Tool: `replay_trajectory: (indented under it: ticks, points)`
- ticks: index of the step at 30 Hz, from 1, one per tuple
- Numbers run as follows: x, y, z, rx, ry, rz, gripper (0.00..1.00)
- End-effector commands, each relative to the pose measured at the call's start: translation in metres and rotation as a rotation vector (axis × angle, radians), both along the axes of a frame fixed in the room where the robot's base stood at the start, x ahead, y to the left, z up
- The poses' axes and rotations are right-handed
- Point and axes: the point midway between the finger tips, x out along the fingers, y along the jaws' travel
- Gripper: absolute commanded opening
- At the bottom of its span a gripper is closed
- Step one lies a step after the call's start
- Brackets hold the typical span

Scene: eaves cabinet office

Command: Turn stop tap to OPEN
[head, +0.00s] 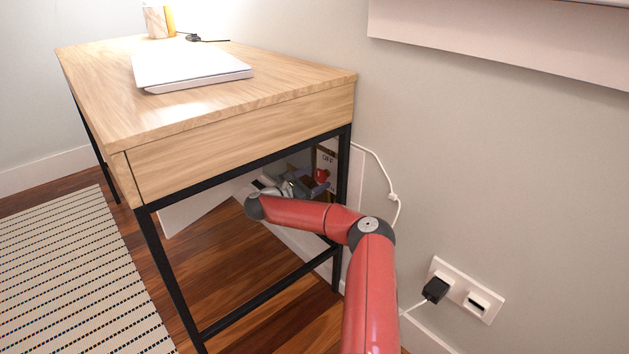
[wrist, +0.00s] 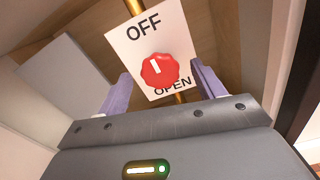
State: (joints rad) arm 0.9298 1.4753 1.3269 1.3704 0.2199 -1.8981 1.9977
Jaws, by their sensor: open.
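The stop tap is a red scalloped knob (wrist: 160,70) with a white mark, in front of a white label plate (wrist: 174,28) reading OFF at the top and OPEN at the bottom. The white mark points up toward OFF. My gripper (wrist: 155,88) is open, with one purple finger on each side of the knob in the wrist view. I cannot tell whether either finger touches it. In the head view the red knob (head: 321,175) shows under the desk, just beyond my gripper (head: 312,183). The fingertips are hard to make out there.
A wooden desk (head: 240,120) with a black metal frame (head: 342,180) stands over my arm. A pale open door panel (head: 197,203) is left of the gripper. A brass pipe (wrist: 134,6) runs behind the label. A wall socket (head: 466,290) with a plug is at right.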

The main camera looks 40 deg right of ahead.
Motion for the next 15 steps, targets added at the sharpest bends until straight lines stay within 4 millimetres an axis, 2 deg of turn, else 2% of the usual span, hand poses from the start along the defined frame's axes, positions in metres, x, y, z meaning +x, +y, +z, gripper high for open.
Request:
replay_trajectory:
  ticks: [10, 11, 15]
  points:
    - [0.0003, -0.0054, 0.0001, 0.0, 0.0, 0.0, 0.68]
    - [0.0003, -0.0054, 0.0001, 0.0, 0.0, 0.0, 0.67]
    - [0.0003, -0.0053, 0.0001, 0.0, 0.0, 0.0, 0.49]
